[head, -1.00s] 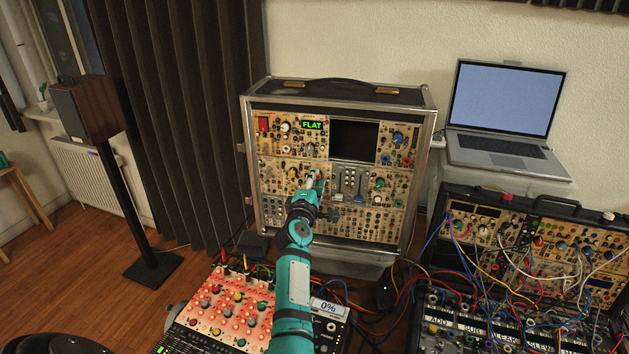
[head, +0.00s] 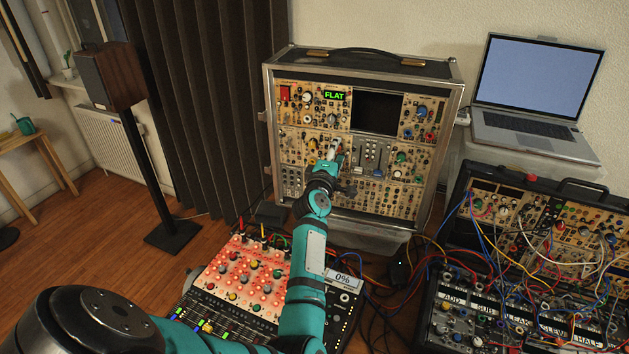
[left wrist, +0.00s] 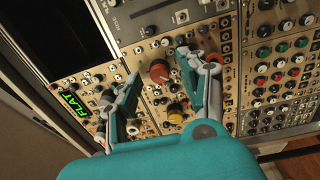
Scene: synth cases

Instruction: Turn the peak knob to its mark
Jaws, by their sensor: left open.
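The synth case (head: 452,125) stands upright at the back, with a green FLAT display (head: 334,96), also in the left wrist view (left wrist: 73,103). My left gripper (head: 334,150) is at the middle of its panel, right of a yellow knob (head: 312,144). In the left wrist view, my left gripper (left wrist: 158,68) is open, one finger on either side of a red-orange knob (left wrist: 158,70). An amber knob (left wrist: 174,113) sits closer to the palm. I cannot tell whether the fingers touch the red-orange knob. No peak label or mark is readable. My right gripper is not in view.
A lit mixer panel (head: 235,270) with a 0% display (head: 343,281) lies below my arm. A cable-filled synth case (head: 545,215) is at right, a laptop (head: 525,135) behind it. A speaker (head: 108,75) stands left. Small knobs and jacks crowd the panel around the fingers.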

